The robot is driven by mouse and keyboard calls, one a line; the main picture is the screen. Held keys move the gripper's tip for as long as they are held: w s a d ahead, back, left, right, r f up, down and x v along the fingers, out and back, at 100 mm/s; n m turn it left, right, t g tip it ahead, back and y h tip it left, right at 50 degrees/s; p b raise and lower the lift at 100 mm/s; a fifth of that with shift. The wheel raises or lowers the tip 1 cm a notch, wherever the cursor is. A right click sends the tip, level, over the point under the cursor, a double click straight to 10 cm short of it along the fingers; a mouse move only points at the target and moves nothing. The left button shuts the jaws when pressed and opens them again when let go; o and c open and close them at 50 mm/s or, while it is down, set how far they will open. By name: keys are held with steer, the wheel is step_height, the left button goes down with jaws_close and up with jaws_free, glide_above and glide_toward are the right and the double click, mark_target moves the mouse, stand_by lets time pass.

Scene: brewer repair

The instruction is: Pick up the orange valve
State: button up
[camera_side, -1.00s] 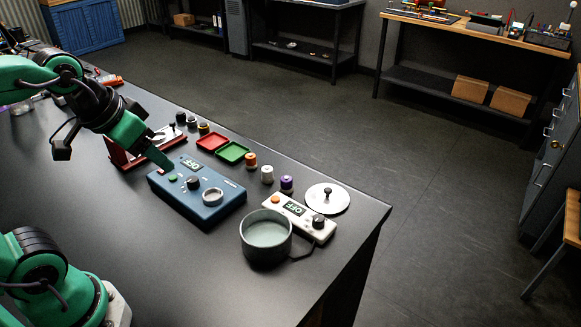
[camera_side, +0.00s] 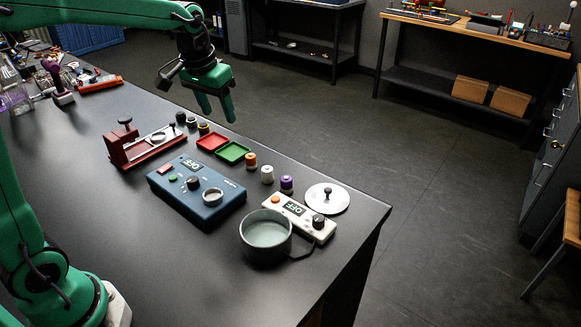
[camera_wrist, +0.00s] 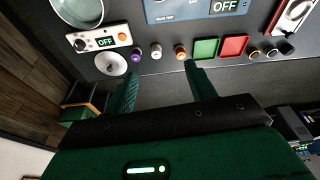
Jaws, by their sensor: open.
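In the wrist view the orange valve (camera_wrist: 180,52) lies ahead of the fingers, close to the tip of the right-hand finger. My gripper (camera_side: 217,117) is open and empty, held in the air above the far side of the bench, left of the valve in the side view. Both green fingers show in the wrist view (camera_wrist: 160,65), spread apart.
A white valve (camera_side: 267,174) and a purple valve (camera_side: 287,183) stand right of the orange one. The red tray (camera_side: 212,142), green tray (camera_side: 233,152), blue tester (camera_side: 200,200), scale (camera_side: 300,217), pot (camera_side: 266,238) and lid (camera_side: 327,198) are nearby. The near-left bench is clear.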

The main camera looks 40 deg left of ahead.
steer(key=w+a+f+g, duration=0.1)
steer(key=w+a+f, duration=0.3)
steer(key=w+f, duration=0.45)
steer(key=n+g, duration=0.1)
steer(key=g, duration=0.1)
glide_above(250, 155)
steer(key=f, duration=0.7)
steer(key=shift+s+d+f, duration=0.1)
steer(key=shift+s+d, duration=0.05)
steer(key=shift+s, duration=0.1)
steer(key=shift+w+f, duration=0.15)
steer(key=shift+f, duration=0.2)
steer(key=shift+f, duration=0.1)
steer(key=shift+f, duration=1.2)
steer(key=shift+f, duration=0.1)
steer(key=shift+f, duration=2.5)
steer(key=shift+c, duration=0.4)
